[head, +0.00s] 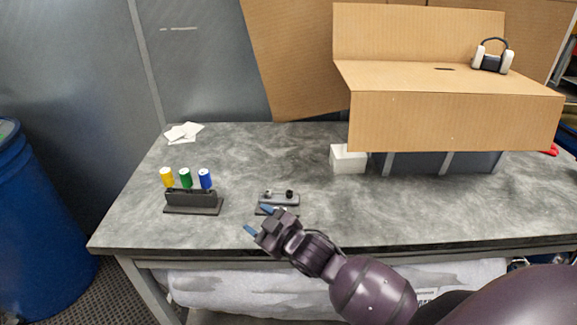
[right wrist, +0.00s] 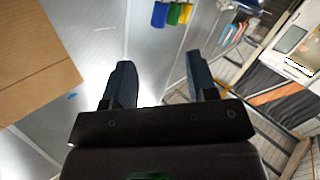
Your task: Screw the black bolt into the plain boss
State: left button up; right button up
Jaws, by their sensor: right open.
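A small dark grey block (head: 284,200) lies on the table near the middle front. A black round piece (head: 290,193) stands on its right part, and a small piece with a pale top (head: 268,193) on its left part. They are too small to tell which is bolt or boss. My right gripper (head: 257,220) is open and empty, just left of and in front of the block, partly covering its front. Its two spread blue fingers also show in the right wrist view (right wrist: 158,66), with nothing between them. My left gripper is not in view.
A black rack (head: 193,204) holds yellow (head: 167,177), green (head: 186,177) and blue (head: 205,178) handles on the left. A white box (head: 347,159) and a large cardboard box (head: 450,120) stand right and back. The table (head: 400,205) is clear at front right.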

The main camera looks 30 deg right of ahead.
jog(key=w+a+r+n+g+y+b, duration=0.2)
jog(key=w+a+r+n+y, duration=0.35)
jog(key=r+n, duration=0.4)
jog(key=w+a+r+n+g+y+b, duration=0.35)
jog(key=w+r+n+y, duration=0.35)
jog(key=r+n, duration=0.25)
jog(key=m+g+h+b, duration=0.1)
jog(key=m+g+h, duration=0.6)
jog(key=g+h, duration=0.65)
send_over(289, 195)
notch_tip(289, 195, down, 13)
jog(key=t+h, duration=0.3)
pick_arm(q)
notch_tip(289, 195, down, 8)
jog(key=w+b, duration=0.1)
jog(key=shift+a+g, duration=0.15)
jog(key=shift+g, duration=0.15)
pick_arm(e)
jog(key=f, duration=0.7)
jog(key=w+f, duration=0.1)
jog(key=f, duration=0.3)
jog(key=shift+d, duration=0.35)
jog(key=shift+c, duration=0.5)
